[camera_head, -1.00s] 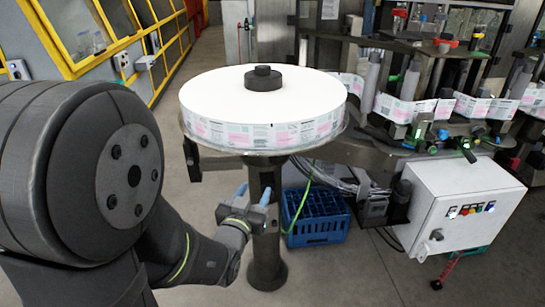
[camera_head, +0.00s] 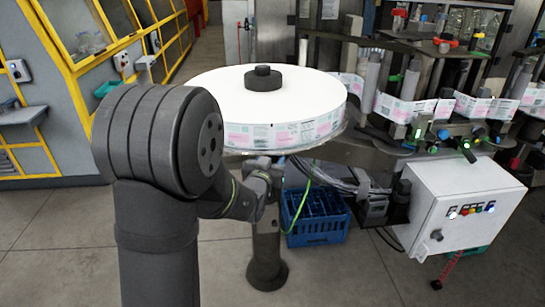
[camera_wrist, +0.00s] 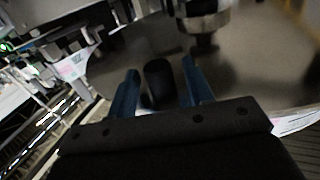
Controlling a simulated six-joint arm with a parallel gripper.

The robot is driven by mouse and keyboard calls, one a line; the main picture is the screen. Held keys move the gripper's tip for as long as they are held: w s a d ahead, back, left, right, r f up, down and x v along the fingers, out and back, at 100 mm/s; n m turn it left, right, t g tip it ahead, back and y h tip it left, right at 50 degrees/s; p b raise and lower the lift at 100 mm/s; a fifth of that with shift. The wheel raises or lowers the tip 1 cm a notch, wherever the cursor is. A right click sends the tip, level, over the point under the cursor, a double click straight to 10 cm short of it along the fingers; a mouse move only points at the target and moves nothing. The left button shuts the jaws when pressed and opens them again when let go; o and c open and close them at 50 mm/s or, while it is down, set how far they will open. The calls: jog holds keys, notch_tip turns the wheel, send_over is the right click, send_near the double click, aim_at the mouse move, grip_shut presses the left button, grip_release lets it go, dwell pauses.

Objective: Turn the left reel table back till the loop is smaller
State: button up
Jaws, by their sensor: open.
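The left reel table carries a big white reel of labels (camera_head: 215,95) with a black hub (camera_head: 263,78) on top. Its grey underside (camera_wrist: 130,50) fills much of the wrist view, with a metal post (camera_wrist: 205,22) beyond. My gripper (camera_wrist: 158,82) is open under the table, its two blue fingers on either side of a short dark peg (camera_wrist: 158,78). I cannot tell whether they touch it. In the head view my gripper (camera_head: 268,165) is just below the reel's front edge, its fingertips mostly hidden. The label web (camera_head: 395,107) runs among rollers at right; the loop's size is unclear.
A white control box (camera_head: 460,205) with coloured buttons stands at the right. A blue crate (camera_head: 318,225) sits on the floor behind the table's column (camera_head: 267,240). Cables hang under the machine. The floor at front is clear.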

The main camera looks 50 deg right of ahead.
aim_at(294, 152)
jog(key=shift+w+d, duration=0.15)
jog(key=shift+d, duration=0.3)
grip_shut()
jog(key=shift+s+d+r+n+t+y, duration=0.1)
jog(key=shift+s+d+n+t+y, duration=0.3)
jog(key=shift+s+d+t, duration=0.35)
jog(key=shift+s+d+n+t+y, duration=0.25)
jog(key=shift+s+d+n+t, duration=0.3)
jog(key=shift+d, duration=0.45)
jog(key=shift+s+d+r+n+t+y, duration=0.1)
jog(key=shift+s+d+n+t+y, duration=0.3)
jog(key=shift+s+d+t, duration=0.35)
jog(key=shift+d, duration=0.1)
grip_release()
jog(key=shift+f, duration=0.15)
jog(key=shift+g, duration=0.25)
